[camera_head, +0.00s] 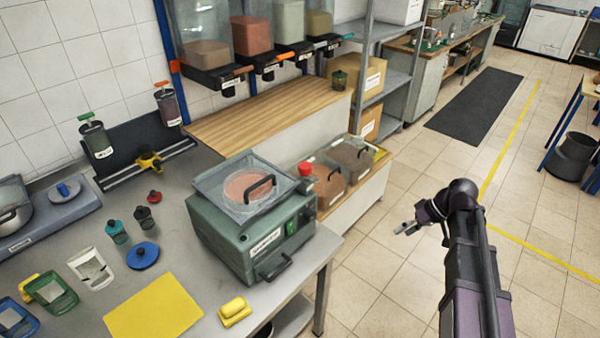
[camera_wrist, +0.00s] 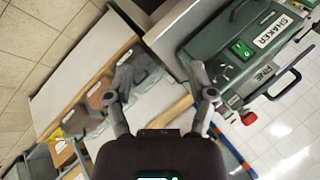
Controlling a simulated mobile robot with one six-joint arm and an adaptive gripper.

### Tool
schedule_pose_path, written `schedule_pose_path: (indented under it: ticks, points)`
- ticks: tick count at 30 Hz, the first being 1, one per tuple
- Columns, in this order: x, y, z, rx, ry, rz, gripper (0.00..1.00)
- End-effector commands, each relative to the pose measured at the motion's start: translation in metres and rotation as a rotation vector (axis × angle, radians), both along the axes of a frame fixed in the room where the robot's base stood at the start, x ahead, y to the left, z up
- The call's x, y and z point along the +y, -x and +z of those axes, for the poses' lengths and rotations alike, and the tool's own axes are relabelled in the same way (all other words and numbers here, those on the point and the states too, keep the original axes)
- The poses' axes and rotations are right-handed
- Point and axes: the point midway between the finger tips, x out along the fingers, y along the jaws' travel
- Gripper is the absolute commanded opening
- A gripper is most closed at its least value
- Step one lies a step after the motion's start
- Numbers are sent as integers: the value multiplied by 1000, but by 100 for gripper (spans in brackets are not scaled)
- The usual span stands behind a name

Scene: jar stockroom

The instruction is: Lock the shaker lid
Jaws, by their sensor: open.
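The shaker is a green box (camera_head: 238,232) on the grey bench, with a green switch and a front drawer handle. Its clear square lid (camera_head: 217,182) lies over a round reddish sieve and carries a black handle. I cannot tell whether the lid is latched. A red knob (camera_head: 305,169) stands at the lid's right edge. In the wrist view the shaker (camera_wrist: 228,68) is at upper right, with its SHAKER and FINE labels; the lid's top is not visible there. My gripper (camera_head: 404,228) is open and empty, over the floor right of the bench; its spread fingers show in the wrist view (camera_wrist: 163,76).
Lidded bins (camera_head: 328,186) stand on a low shelf right of the shaker. A yellow mat (camera_head: 153,310), yellow sponge (camera_head: 234,312) and scoops lie on the bench in front. Dispensers (camera_head: 206,50) hang behind. The floor (camera_head: 390,290) between bench and arm is clear.

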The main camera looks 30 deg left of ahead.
Motion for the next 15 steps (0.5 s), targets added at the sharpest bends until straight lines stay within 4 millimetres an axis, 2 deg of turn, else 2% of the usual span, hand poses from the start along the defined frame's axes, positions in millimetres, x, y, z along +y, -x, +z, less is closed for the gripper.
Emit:
schedule_pose_path:
  ticks: [1,6,12,15]
  points:
    - [21,-16,2,-11,-76,75,71]
    - [85,-38,24,-76,-369,324,71]
    - [152,-61,56,-191,-737,575,71]
    - [179,-70,72,-258,-917,674,71]
